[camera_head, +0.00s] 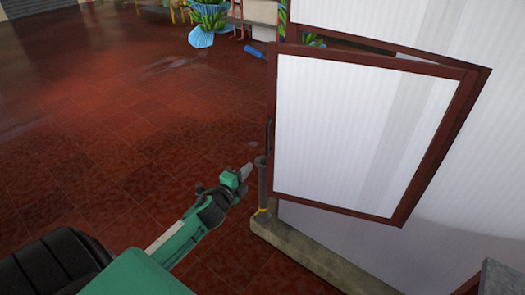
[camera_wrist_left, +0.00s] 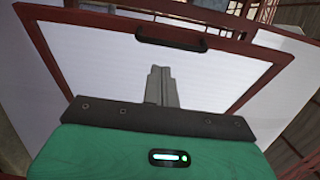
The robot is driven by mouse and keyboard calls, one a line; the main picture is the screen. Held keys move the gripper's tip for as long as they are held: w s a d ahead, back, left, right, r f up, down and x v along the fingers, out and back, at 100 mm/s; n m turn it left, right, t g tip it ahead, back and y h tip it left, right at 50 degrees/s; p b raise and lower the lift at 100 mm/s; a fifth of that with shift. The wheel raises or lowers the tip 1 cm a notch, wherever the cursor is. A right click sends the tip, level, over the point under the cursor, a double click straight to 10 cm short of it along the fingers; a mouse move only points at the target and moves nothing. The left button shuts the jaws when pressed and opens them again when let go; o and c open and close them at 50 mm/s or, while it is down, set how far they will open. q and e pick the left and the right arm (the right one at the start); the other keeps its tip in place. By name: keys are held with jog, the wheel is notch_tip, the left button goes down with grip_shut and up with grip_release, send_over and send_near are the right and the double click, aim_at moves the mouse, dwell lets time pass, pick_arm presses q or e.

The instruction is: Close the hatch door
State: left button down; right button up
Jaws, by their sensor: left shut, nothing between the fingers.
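The hatch door (camera_head: 365,135) is a white panel in a dark red-brown frame, standing open and tilted away from the white wall. A gap shows along its top edge. Its black handle (camera_head: 269,134) is on the left edge. My left gripper (camera_head: 248,168) is shut and empty, just left of the door's lower left side. In the left wrist view the door (camera_wrist_left: 110,70) fills the middle, with the handle (camera_wrist_left: 170,38) at its far edge. The shut fingers (camera_wrist_left: 162,72) point toward the panel; contact cannot be told. My right gripper is not in view.
A grey post (camera_head: 262,185) stands by the door's lower left corner, on a low stone curb (camera_head: 310,255). Potted plants (camera_head: 207,20) and a blue object (camera_head: 254,51) are at the back. The red tiled floor (camera_head: 120,120) on the left is clear.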

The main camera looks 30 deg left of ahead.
pick_arm(q)
jog(key=w+p, duration=0.1)
jog(key=w, duration=0.9)
jog(key=shift+a+p, duration=0.35)
jog(key=shift+p, duration=0.05)
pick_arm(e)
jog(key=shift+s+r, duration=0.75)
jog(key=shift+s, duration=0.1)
